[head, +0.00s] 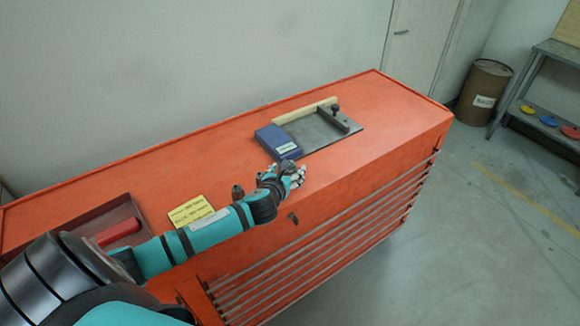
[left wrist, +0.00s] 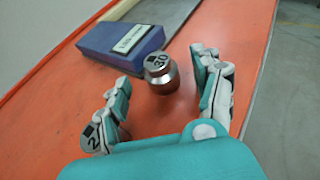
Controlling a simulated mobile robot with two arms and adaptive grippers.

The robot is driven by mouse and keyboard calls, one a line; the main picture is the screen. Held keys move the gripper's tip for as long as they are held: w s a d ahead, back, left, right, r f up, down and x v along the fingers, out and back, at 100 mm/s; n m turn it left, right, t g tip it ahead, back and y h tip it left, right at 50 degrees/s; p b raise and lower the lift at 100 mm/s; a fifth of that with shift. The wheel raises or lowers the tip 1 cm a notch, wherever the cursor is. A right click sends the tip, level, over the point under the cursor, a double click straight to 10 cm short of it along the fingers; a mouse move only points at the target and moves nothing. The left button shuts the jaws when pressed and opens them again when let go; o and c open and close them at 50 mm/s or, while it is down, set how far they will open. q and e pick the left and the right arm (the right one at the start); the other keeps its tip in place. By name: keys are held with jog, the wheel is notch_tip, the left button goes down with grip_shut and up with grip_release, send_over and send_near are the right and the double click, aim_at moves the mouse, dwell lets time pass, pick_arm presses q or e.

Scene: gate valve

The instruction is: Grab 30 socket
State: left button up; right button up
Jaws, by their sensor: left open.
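The 30 socket (left wrist: 160,74), a metal cylinder with a dark top marked 30, stands upright on the orange cabinet top in the left wrist view. My left gripper (left wrist: 162,68) is open, with the socket just ahead of and between its fingertips; I see no grip on it. In the head view my left gripper (head: 294,178) is low over the cabinet, near the blue box, and largely hides the socket. A second socket (left wrist: 97,140), its label starting with 2, is partly hidden behind the left finger. My right gripper is not in view.
A blue box (head: 277,141) lies just beyond the socket, beside a grey plate (head: 315,132) with a clamp. A yellow note (head: 190,212) and a tray (head: 131,206) with a red item are on the left. The orange cabinet's (head: 385,150) right end is clear.

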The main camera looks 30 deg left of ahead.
pick_arm(q)
jog(key=shift+x, duration=1.1)
jog(key=c, duration=1.3)
grip_shut()
jog(key=shift+r, duration=0.15)
